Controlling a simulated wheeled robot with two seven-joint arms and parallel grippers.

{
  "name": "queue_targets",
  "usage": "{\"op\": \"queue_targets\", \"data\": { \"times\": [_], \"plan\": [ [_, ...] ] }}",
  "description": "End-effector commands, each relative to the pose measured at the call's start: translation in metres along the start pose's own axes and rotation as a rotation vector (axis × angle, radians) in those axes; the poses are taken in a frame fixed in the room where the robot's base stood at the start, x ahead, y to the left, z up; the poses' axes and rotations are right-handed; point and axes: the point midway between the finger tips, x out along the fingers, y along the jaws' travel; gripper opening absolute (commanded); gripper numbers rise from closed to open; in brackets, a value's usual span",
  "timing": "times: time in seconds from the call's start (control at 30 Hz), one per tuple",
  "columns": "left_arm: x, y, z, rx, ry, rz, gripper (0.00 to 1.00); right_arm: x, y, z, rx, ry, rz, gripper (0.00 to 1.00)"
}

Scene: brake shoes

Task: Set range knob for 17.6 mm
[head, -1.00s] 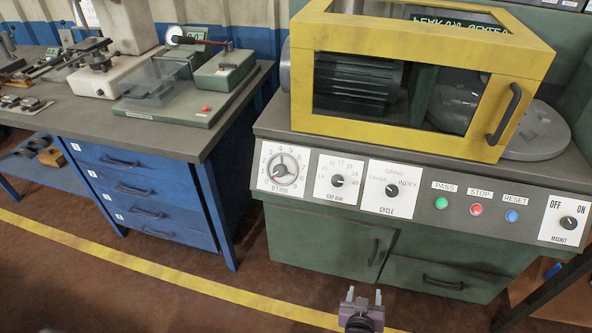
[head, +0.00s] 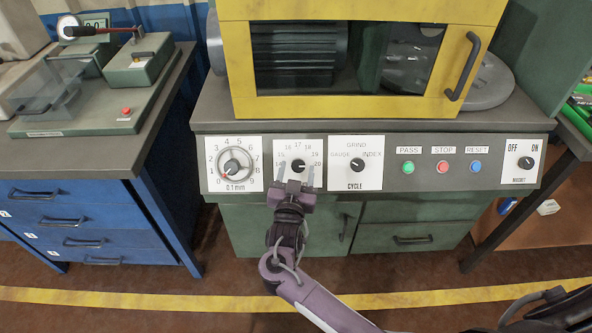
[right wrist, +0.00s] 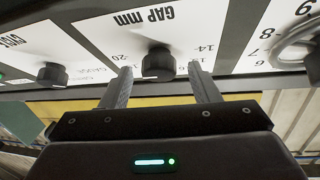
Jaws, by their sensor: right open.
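The gap knob (head: 298,167) is a small black dial on a white plate with numbers from 14 to 20, on the green machine's front panel. My right gripper (head: 296,179) is open and empty in front of it. In the right wrist view the black knob (right wrist: 158,63) lies between the two spread fingertips (right wrist: 160,70), which do not clasp it. Its exact setting is too small to read. To its left is the 0.1 mm dial (head: 232,167), its red mark at lower left near 0. My left gripper is not in view.
The cycle knob (head: 357,165) is just right of the gap plate, then the green (head: 408,167), red (head: 442,167) and blue (head: 475,167) buttons and the magnet switch (head: 525,163). A yellow-framed guard (head: 350,107) stands above. A blue drawer bench (head: 90,222) is at left.

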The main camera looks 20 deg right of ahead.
Motion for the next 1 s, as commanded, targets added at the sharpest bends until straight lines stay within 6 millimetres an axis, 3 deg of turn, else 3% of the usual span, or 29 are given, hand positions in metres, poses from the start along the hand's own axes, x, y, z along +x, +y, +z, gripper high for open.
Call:
{"op": "queue_targets", "data": {
  "times": [0.33,0.67,0.9,1.0],
  "plan": [
    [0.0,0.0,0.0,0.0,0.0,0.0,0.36,0.005,0.0,0.0,-0.001,-0.001,0.0,0.54],
    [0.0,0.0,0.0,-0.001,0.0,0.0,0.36,0.005,0.0,0.0,-0.001,-0.001,0.0,0.11],
    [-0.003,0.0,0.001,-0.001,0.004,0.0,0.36,0.005,0.001,-0.001,-0.019,0.001,-0.011,0.11],
    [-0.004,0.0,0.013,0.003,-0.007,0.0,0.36,0.004,0.001,-0.001,-0.048,0.003,-0.031,0.11]
  ]
}}
